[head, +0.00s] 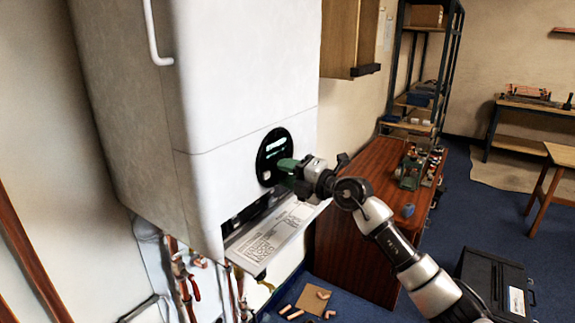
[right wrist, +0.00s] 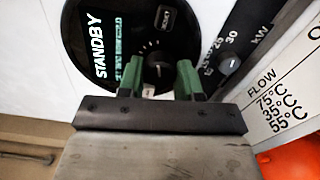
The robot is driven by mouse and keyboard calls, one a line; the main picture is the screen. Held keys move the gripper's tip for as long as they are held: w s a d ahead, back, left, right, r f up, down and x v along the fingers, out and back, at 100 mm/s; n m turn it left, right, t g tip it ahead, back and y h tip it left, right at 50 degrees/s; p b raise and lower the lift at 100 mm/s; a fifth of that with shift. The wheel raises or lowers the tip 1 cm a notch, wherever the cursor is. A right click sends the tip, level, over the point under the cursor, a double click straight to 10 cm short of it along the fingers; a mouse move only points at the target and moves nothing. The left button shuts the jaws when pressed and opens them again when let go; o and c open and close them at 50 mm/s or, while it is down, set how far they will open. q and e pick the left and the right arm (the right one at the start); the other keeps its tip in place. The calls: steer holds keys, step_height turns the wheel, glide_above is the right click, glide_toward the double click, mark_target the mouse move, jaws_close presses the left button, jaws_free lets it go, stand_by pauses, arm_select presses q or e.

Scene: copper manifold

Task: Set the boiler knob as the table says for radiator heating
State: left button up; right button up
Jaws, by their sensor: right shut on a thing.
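The white boiler (head: 245,80) hangs on the left wall in the head view. Its round black control panel (head: 267,150) has a lit display (right wrist: 101,45) that reads STANDBY in the right wrist view. The dark boiler knob (right wrist: 157,68), with tick marks around it, lies between the green fingers of my right gripper (right wrist: 158,77), which is shut on it. In the head view my right gripper (head: 283,168) hides the knob. The printed table (head: 268,235) is on a tilted flap below the panel; its part in the wrist view reads FLOW, 75, 35 and 55°C. My left gripper is not in view.
A smaller knob (right wrist: 229,65) with a kW scale showing 25 and 30 sits beside the panel. Copper pipes (head: 186,275) run below the boiler. A brown cabinet (head: 350,235) stands right of it, and a black case (head: 495,280) lies on the blue floor.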

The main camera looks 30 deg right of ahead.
stand_by(0.5)
steer(key=o, duration=0.6)
steer(key=shift+o, duration=0.2)
steer(key=b+v, duration=0.4)
steer(key=v, duration=0.6)
steer(key=shift+s+d, duration=0.2)
steer(key=shift+s, duration=0.15)
